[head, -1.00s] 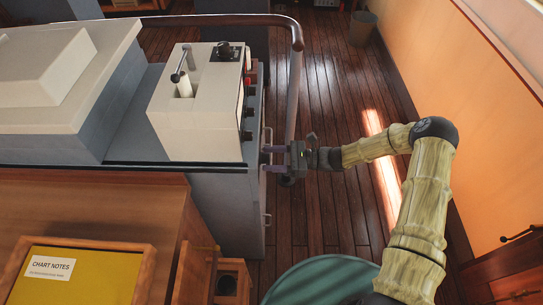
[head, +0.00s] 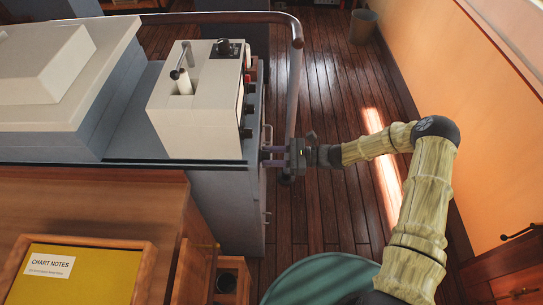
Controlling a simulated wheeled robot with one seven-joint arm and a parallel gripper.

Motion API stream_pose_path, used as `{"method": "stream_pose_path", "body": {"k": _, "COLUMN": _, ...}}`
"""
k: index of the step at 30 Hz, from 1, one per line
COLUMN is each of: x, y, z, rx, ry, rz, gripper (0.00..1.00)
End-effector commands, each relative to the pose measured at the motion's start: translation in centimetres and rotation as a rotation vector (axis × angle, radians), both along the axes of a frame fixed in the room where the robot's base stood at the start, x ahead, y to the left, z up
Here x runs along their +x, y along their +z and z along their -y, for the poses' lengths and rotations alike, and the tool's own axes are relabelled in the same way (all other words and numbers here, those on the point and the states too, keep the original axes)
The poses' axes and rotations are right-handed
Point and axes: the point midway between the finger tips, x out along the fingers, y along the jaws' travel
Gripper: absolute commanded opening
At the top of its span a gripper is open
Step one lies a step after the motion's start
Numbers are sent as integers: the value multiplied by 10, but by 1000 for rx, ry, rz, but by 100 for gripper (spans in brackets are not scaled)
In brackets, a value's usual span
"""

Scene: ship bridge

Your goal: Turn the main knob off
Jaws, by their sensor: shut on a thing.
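The grey cabinet (head: 225,205) stands at the middle, with a cream control box (head: 195,120) on top. The box has a lever (head: 183,72), a black top knob (head: 227,47) and a column of small controls on its right face, including a black one (head: 246,132). My gripper (head: 268,156) comes from the right, level, against the cabinet's right side just below the top edge. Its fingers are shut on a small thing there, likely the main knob. The fingers hide that thing, so its shape and turn angle do not show.
A curved rail (head: 293,85) rises just behind my gripper. A handle (head: 267,220) sits lower on the cabinet side. A wooden desk with a yellow chart-notes folder (head: 95,280) is at front left. Dark plank floor (head: 335,85) is free toward the orange wall (head: 470,110).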

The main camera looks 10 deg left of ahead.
Motion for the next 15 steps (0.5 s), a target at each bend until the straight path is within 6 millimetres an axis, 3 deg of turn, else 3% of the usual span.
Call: {"method": "stream_pose_path", "body": {"k": 15, "x": 1, "y": -2, "z": 1, "rx": 92, "ry": -3, "rz": 374, "gripper": 9}}
